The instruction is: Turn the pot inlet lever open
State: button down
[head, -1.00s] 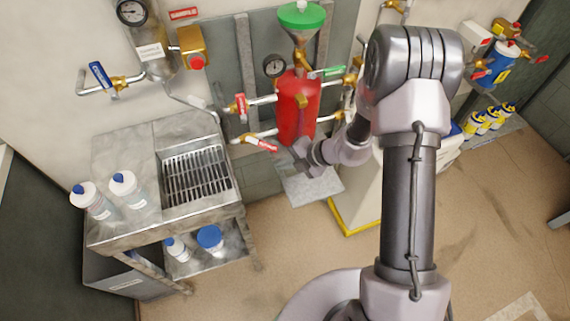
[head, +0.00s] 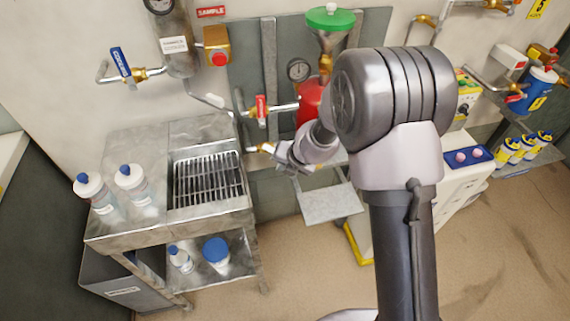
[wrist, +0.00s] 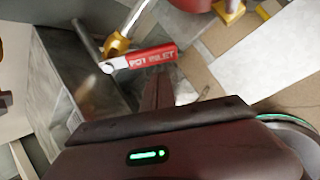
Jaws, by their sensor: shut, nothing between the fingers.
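The pot inlet lever (wrist: 150,60) is red with white "POT INLET" lettering in the wrist view. It reaches right from a brass valve (wrist: 117,45). My gripper (head: 281,152) is just right of that valve. In the wrist view my gripper (wrist: 160,75) is shut and empty, with its fingertips just below the lever in the picture. I cannot tell whether they touch it. The red pot (head: 309,98) is partly hidden behind my arm.
Another red lever (head: 261,111) is on the pipe above. A steel cart (head: 130,225) with bottles and a grated sink (head: 208,180) stands at left. A blue cooler lever (head: 121,62) is on the wall. A white cabinet (head: 450,205) is at right.

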jog(key=shift+w+d+r, duration=0.25)
jog(key=shift+w+r, duration=0.1)
jog(key=shift+w, duration=0.1)
jog(key=shift+r+p, duration=0.1)
jog(key=shift+p, duration=0.3)
jog(key=n+p, duration=0.1)
jog(key=p, duration=0.2)
jog(key=w+d+r+n+h+p, duration=0.1)
jog(key=n+p, duration=0.1)
jog(key=p, duration=0.2)
jog(key=w+r+n+h+p, duration=0.1)
jog(key=n+p, duration=0.1)
jog(key=p, duration=0.2)
jog(key=shift+w+d+r, duration=0.15)
jog(key=shift+w+d, duration=0.1)
jog(key=shift+w+p, duration=0.2)
jog(key=shift+p, duration=0.25)
jog(key=shift+w, duration=0.15)
jog(key=shift+d, duration=0.1)
